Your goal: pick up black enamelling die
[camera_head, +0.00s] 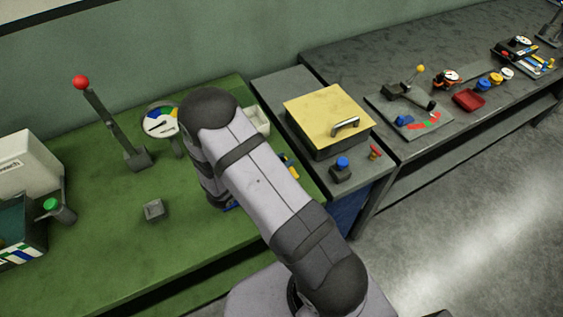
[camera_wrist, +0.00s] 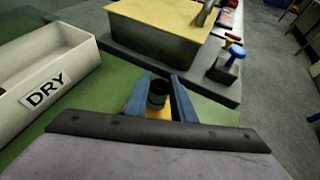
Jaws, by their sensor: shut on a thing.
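In the wrist view my gripper (camera_wrist: 160,98) has its two blue-grey fingers either side of a small dark round piece, the black enamelling die (camera_wrist: 157,92), and is shut on it. A yellow patch (camera_wrist: 158,113) shows just below the die between the fingers; I cannot tell what it belongs to. The green bench top (camera_wrist: 110,90) lies below the gripper in the wrist view.
A white tray marked DRY (camera_wrist: 44,86) is left of the gripper. A metal box with a yellow lid (camera_head: 325,105) and a blue-knobbed tool (camera_head: 341,170) stand on the grey bench to the right. A red-knobbed lever (camera_head: 115,125) and small grey block (camera_head: 153,210) stand on the green bench.

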